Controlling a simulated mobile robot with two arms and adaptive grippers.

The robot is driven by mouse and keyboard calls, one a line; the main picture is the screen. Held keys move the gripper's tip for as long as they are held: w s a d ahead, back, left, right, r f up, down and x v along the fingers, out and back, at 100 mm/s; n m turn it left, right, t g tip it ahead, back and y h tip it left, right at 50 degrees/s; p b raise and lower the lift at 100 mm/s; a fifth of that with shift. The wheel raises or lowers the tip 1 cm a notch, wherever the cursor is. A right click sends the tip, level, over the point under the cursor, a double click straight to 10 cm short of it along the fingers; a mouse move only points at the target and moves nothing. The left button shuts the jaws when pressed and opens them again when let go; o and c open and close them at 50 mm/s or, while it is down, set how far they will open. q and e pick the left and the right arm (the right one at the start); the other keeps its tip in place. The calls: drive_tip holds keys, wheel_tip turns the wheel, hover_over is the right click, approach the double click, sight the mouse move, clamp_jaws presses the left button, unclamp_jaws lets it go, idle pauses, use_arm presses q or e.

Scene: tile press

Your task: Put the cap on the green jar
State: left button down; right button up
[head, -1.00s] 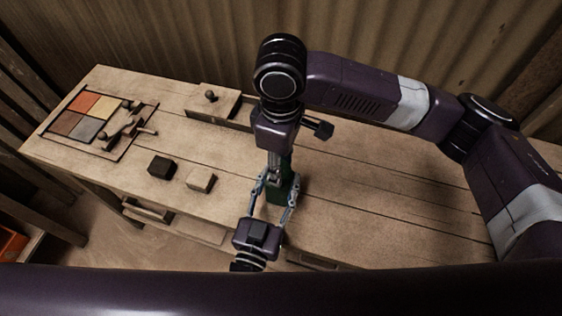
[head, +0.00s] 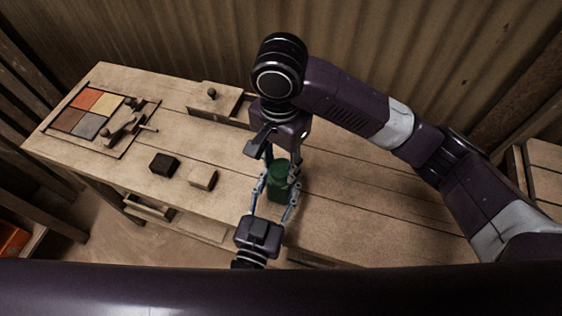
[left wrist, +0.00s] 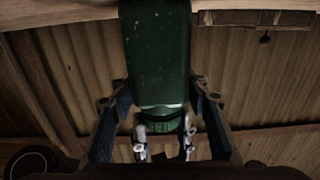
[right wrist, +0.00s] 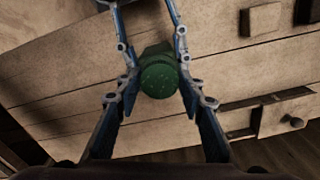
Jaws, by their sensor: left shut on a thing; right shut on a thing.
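The green jar (head: 279,187) stands at the workbench's near side. My left gripper (head: 279,192) is shut on its body; the jar also fills the middle of the left wrist view (left wrist: 158,50), which shows it inverted. My right gripper (head: 282,163) points down from above and is shut on the green ridged cap (right wrist: 160,77). In the left wrist view the cap (left wrist: 166,128) sits at the jar's mouth, in line with it, with a pale rim between them. I cannot tell whether it is fully seated.
A board with coloured tiles (head: 88,112) and a lever press lies at the left of the workbench (head: 370,215). A dark block (head: 164,163) and a pale block (head: 203,177) lie left of the jar. A knobbed drawer box (head: 215,99) is behind. The bench right of the jar is clear.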

drive_tip(key=m, duration=0.5)
drive_tip(key=shift+w, duration=0.1)
drive_tip(key=m, duration=0.4)
drive_tip(key=shift+w+m, duration=0.1)
drive_tip(key=shift+m, duration=0.3)
drive_tip(key=o, duration=0.7)
drive_tip(key=shift+c, duration=0.2)
drive_tip(key=shift+r, duration=2.25)
drive_tip(key=shift+a, duration=0.1)
drive_tip(key=shift+c, duration=0.3)
